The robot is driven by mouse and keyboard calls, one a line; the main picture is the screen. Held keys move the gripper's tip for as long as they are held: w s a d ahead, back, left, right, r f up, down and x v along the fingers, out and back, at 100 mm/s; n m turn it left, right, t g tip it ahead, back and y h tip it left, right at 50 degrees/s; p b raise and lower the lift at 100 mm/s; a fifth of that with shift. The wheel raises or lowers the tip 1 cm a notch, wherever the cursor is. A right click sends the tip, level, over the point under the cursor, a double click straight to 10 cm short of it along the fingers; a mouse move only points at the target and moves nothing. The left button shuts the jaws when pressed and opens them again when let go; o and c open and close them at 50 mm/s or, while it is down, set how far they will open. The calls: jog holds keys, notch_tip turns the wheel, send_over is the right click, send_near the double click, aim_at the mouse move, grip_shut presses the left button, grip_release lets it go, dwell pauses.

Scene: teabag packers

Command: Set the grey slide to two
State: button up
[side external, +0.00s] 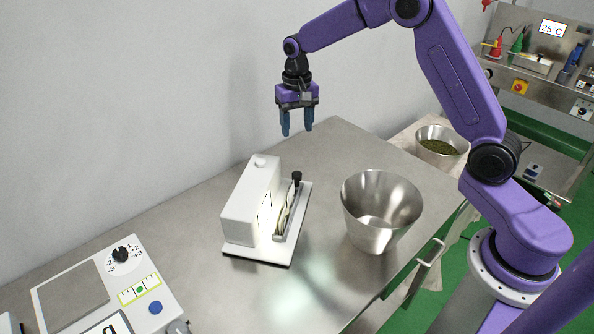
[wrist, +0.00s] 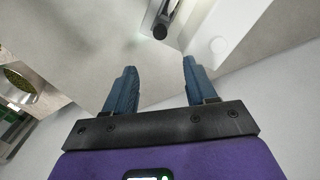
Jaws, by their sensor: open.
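My gripper (side external: 297,122) is open and empty, fingers pointing down, above the far end of the metal bench. In the wrist view its two blue fingers (wrist: 158,78) are spread with nothing between them. The white machine (side external: 247,205) stands below it; a round white button (side external: 260,162) is on its top. Beside its lit side runs a narrow grey part (side external: 280,238) with a black-knobbed post (side external: 297,177) at the far end. The black knob (wrist: 160,31) also shows beyond the fingers in the wrist view. I cannot tell for sure which part is the grey slide, and no setting is readable on the machine.
A steel bucket (side external: 363,225) stands right of the machine. A white panel (side external: 95,285) with a black dial (side external: 120,254), a green-yellow scale and a blue button (side external: 155,307) lies at lower left. The wall is close behind. The bench (side external: 345,145) is clear at the far end.

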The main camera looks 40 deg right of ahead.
aim_at(289, 194)
notch_tip(289, 194, down, 16)
jog(key=shift+r, duration=0.2)
dwell(0.4)
grip_shut()
jog(key=s+a, duration=0.1)
jog(key=a, duration=0.1)
jog(key=s+a, duration=0.2)
jog(key=a, duration=0.1)
jog(key=s+a, duration=0.2)
jog(key=a, duration=0.1)
jog(key=shift+s, duration=0.25)
